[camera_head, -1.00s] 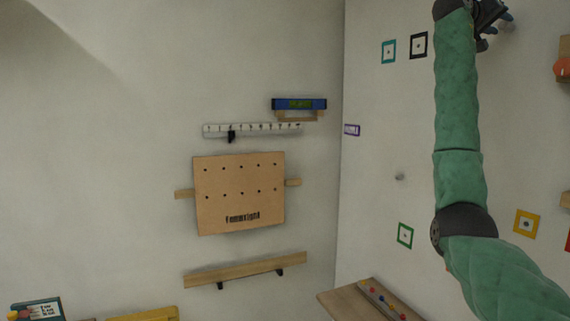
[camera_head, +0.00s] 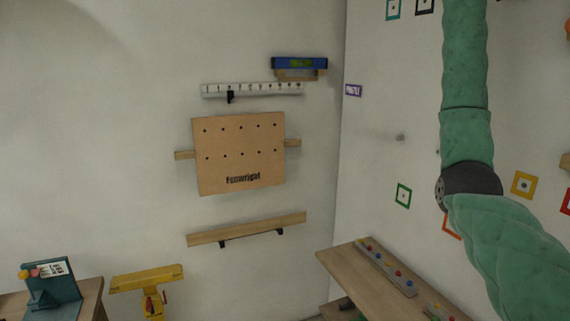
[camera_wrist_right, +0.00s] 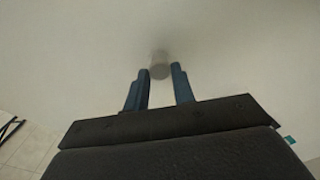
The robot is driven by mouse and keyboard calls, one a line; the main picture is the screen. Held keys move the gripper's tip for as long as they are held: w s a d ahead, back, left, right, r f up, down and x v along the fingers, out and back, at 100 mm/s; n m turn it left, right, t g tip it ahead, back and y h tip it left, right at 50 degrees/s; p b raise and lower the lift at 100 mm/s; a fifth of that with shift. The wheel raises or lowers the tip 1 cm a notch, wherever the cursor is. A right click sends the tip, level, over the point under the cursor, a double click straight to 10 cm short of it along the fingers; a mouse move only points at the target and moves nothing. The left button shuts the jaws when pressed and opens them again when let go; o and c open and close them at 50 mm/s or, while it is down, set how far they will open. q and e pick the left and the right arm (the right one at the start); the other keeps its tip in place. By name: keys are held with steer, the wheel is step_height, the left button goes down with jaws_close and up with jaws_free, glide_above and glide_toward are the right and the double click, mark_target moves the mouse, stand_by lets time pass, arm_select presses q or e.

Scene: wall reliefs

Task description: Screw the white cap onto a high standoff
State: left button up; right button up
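In the right wrist view my right gripper (camera_wrist_right: 160,74) has its two blue fingertips close against either side of a small white cap (camera_wrist_right: 160,60), which projects past them. A plain pale surface lies behind the cap, and contact with it cannot be told. In the head view my green right arm rises along the right side and the gripper is beyond the top edge. A small pale round standoff (camera_head: 400,137) sticks out of the right wall, left of my arm. My left gripper is not in view.
Framed markers, such as a green one (camera_head: 403,195) and a yellow one (camera_head: 524,184), are on the right wall. A pegboard (camera_head: 240,170), a ledge (camera_head: 247,230) and a blue level (camera_head: 299,63) are on the left wall. A wooden shelf (camera_head: 345,262) projects below the standoff.

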steer(key=o, duration=0.4)
